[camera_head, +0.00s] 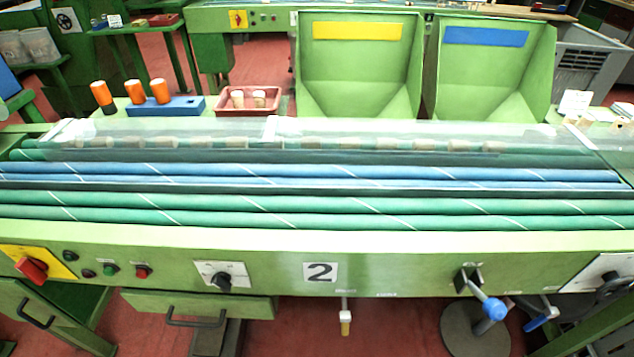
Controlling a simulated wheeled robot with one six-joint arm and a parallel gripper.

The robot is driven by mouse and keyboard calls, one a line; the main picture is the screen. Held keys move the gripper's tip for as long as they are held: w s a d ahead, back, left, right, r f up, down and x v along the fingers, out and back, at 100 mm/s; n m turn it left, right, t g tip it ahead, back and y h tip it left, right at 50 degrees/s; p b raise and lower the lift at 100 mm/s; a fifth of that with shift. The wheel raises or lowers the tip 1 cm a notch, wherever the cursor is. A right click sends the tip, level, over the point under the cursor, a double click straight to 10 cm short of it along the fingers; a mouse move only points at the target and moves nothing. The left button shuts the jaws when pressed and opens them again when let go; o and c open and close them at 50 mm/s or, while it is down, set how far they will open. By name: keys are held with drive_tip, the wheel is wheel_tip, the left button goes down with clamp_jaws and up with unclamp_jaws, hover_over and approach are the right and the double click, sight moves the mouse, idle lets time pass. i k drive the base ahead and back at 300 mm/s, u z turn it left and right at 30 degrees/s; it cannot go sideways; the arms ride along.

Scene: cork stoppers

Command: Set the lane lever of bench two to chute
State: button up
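Bench two is the green bench across the view, with a number 2 plate (320,272) on its front panel (400,275). A lever with a blue ball knob (494,308) comes out of a dark slotted mount (467,279) on the right part of the panel. Its rod slants down and to the right, toward me. Small labels near it are too small to read, so I cannot tell which one is chute. A second blue handle (541,319) hangs farther right, below the panel. My gripper is not in view.
A red switch (32,269) on a yellow plate, small buttons and a black rotary knob (222,281) sit left on the panel. A drawer (200,306) is below. Green and blue rollers (300,205) and a clear cover with corks lie above. A round grey base (475,335) stands under the lever.

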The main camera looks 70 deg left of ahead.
sight(495, 309)
drive_tip(key=z, duration=0.65)
drive_tip(key=k, duration=0.8)
drive_tip(key=u, duration=2.95)
drive_tip(key=i, duration=0.5)
drive_tip(key=u, duration=1.15)
drive_tip(key=k, duration=0.65)
drive_tip(key=z, duration=1.55)
